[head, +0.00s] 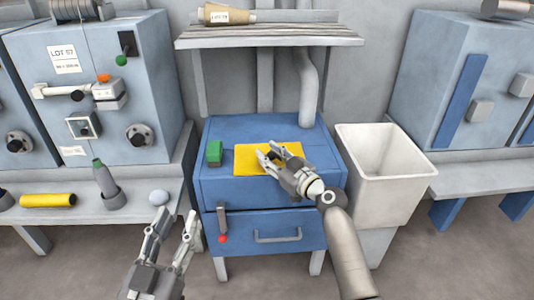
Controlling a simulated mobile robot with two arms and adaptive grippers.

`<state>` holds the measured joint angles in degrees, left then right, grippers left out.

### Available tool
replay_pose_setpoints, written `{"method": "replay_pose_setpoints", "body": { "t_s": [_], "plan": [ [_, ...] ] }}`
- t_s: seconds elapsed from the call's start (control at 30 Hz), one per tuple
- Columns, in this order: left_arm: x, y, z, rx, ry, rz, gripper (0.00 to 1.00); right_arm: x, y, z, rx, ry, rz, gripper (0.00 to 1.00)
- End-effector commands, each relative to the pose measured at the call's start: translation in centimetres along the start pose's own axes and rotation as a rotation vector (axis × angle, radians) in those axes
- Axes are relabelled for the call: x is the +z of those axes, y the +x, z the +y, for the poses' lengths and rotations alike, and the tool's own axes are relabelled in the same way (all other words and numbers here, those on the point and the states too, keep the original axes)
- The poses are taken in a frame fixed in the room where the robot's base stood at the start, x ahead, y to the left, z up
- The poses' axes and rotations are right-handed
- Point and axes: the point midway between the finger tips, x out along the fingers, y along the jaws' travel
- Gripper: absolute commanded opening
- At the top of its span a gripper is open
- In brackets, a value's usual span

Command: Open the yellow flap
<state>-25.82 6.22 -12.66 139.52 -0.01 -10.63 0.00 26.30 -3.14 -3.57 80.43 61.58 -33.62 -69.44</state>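The yellow flap (248,162) lies flat on top of a blue cabinet (232,127), toward its front edge. My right gripper (268,157) is over the flap's right part, with its fingers pointing left and spread apart; it hides some of the flap. I cannot tell whether the fingers touch the flap. My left gripper (176,224) is open and empty in front of the cabinet's left side, lower than the flap and apart from it.
A green block (214,153) sits just left of the flap. A white bin (385,165) stands right of the cabinet. A shelf (268,35) hangs above. The left bench holds a machine (92,92), a green bottle (105,178) and a yellow roll (47,200).

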Motion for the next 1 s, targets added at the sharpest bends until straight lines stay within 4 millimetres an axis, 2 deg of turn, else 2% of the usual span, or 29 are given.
{"method": "replay_pose_setpoints", "body": {
  "t_s": [0.17, 0.4, 0.83, 1.0],
  "plan": [
    [0.0, 0.0, 0.0, 0.000, 0.000, -0.001, 0.40, 0.0, 0.0, 0.0, 0.000, 0.001, 0.000, 0.32],
    [0.0, 0.0, 0.0, -0.001, 0.000, 0.000, 0.40, 0.0, 0.0, 0.0, 0.000, 0.000, 0.000, 0.01],
    [0.3, 0.0, 0.0, -0.001, 0.000, -0.021, 0.40, -0.1, 0.0, 0.0, -0.001, 0.000, -0.004, 0.00],
    [2.3, -0.4, -0.3, -0.007, 0.003, -0.139, 0.40, -0.3, 0.1, 0.1, -0.003, 0.008, -0.014, 0.00]
  ]
}}
